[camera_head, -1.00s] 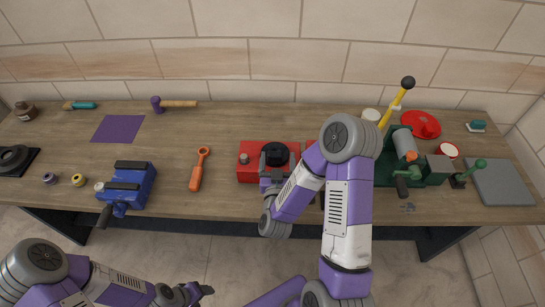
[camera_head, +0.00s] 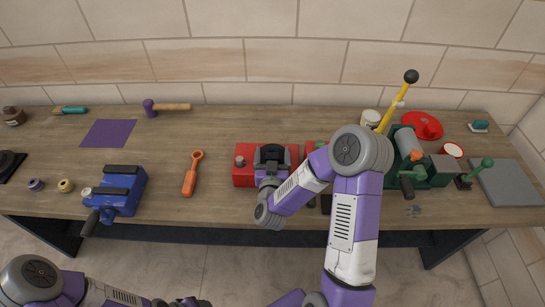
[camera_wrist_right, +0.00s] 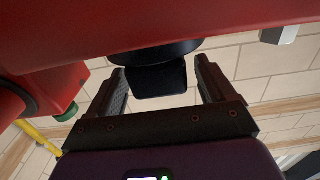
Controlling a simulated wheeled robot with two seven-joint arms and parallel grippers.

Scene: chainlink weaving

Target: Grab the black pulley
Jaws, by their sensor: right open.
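The black pulley (camera_head: 273,149) sits on top of the red base (camera_head: 242,179) near the middle of the table. My right gripper (camera_head: 271,164) is at the pulley and partly covers it. In the right wrist view the pulley (camera_wrist_right: 155,52) shows as a dark disc under the red body, with a black block (camera_wrist_right: 160,82) below it. My right gripper (camera_wrist_right: 162,84) is open, one finger on each side of that block, with gaps visible. My left gripper (camera_head: 183,302) is at the bottom edge, partly cut off, away from the table.
A blue vise (camera_head: 118,190) and an orange wrench (camera_head: 191,177) lie left of the red base. A green machine (camera_head: 438,178) with a yellow lever (camera_head: 391,112) stands to the right, beyond my right arm. The table between the purple mat (camera_head: 108,133) and wrench is clear.

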